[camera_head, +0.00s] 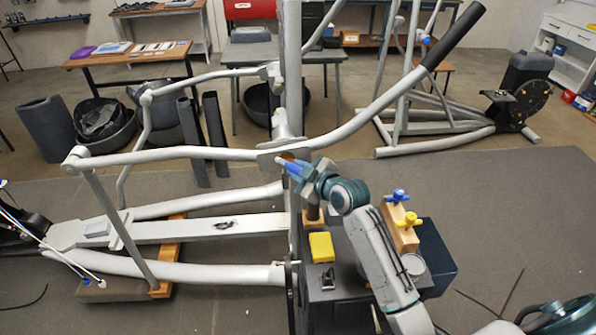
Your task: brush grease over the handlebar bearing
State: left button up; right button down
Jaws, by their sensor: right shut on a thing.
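My right gripper (303,175) is shut on a small brush with a blue handle (293,168). The handlebar bearing (287,155) shows there as a small brownish patch, partly covered by the brush. I cannot tell whether the bristles touch it. My left gripper is not in view.
A dark stand (340,285) below my right arm bears a yellow box (322,247), a small black item (328,279) and a wooden block (398,228) with blue and yellow knobs. The elliptical frame (190,230) fills the left. Grey mat (500,200) lies open at right.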

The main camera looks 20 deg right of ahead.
jog(key=shift+s+d, duration=0.8)
jog(key=shift+d, duration=1.95)
jog(key=shift+w+a, duration=0.3)
jog(key=shift+a, duration=0.7)
jog(key=shift+w+a, duration=0.25)
jog(key=shift+a, duration=0.7)
jog(key=shift+w+a, duration=0.3)
jog(key=shift+a, duration=0.7)
jog(key=shift+d, duration=0.1)
jog(key=shift+s+a+p, duration=0.2)
jog(key=shift+s+p, duration=0.1)
jog(key=shift+s, duration=0.4)
jog(key=shift+s+a+p, duration=0.2)
jog(key=shift+s, duration=0.55)
jog(key=shift+s+a+p, duration=0.25)
jog(key=shift+s, duration=0.45)
jog(key=shift+s+a+p, duration=0.2)
jog(key=shift+s, duration=0.55)
jog(key=shift+s, duration=0.1)
